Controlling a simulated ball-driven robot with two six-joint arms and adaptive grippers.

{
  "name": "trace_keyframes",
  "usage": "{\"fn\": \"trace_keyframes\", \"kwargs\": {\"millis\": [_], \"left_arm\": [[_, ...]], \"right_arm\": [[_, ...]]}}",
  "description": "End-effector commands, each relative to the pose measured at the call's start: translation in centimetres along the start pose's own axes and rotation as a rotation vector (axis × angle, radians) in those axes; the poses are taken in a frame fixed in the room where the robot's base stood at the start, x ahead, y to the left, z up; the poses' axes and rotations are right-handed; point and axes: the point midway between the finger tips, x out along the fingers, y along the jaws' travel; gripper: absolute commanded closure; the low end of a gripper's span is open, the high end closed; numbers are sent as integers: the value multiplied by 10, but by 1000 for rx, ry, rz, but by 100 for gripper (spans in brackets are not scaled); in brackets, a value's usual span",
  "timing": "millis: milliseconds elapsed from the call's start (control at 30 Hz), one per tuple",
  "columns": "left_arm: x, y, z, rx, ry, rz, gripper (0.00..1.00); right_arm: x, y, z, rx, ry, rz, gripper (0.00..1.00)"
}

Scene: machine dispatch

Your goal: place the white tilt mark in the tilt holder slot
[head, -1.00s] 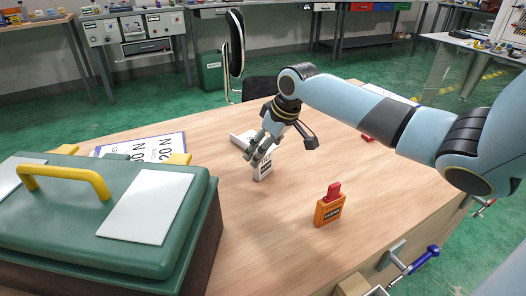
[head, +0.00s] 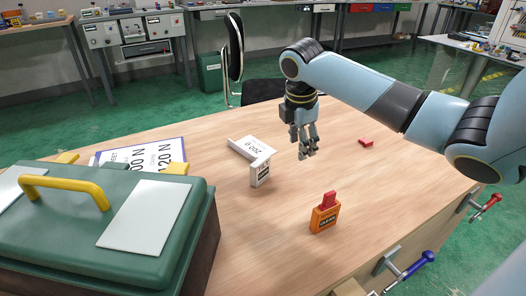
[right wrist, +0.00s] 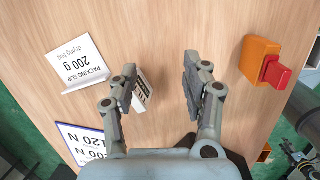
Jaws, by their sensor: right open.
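A small white block with a dark label (head: 260,175) stands on the table in front of the packing slip. It looks like the white tilt piece in its holder, but I cannot tell the mark from the holder or read the label. It also shows beside the left finger in the right wrist view (right wrist: 142,90), partly hidden by that finger. My right gripper (head: 307,153) is open and empty, apart from the block and to its right. Its spread fingers (right wrist: 160,78) frame bare table in the wrist view. My left gripper is not in view.
An orange holder (head: 325,219) with a red piece in its top stands nearer the front. A small red piece (head: 366,142) lies at the right. The folded packing slip (head: 252,147) is behind the block. A green-lidded case (head: 100,225) fills the left front.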

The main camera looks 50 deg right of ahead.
Motion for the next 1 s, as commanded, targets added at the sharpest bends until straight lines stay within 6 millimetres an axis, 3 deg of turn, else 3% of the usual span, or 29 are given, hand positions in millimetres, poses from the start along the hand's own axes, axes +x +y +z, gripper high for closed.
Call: {"fn": "trace_keyframes", "kwargs": {"millis": [133,200,300,400,1000], "left_arm": [[4,0,1,0,-2,0,60],[6,0,2,0,-2,0,60],[7,2,2,0,-3,1,60],[9,2,3,-1,-4,2,60],[27,2,7,1,-9,0,60]], "right_arm": [[-5,10,-25,-340,-34,-87,52],[-16,21,-48,-453,-25,-111,52],[-33,40,-77,-464,5,-87,52],[-41,50,-92,-465,30,-57,52],[36,51,-99,-463,33,-50,52]]}}
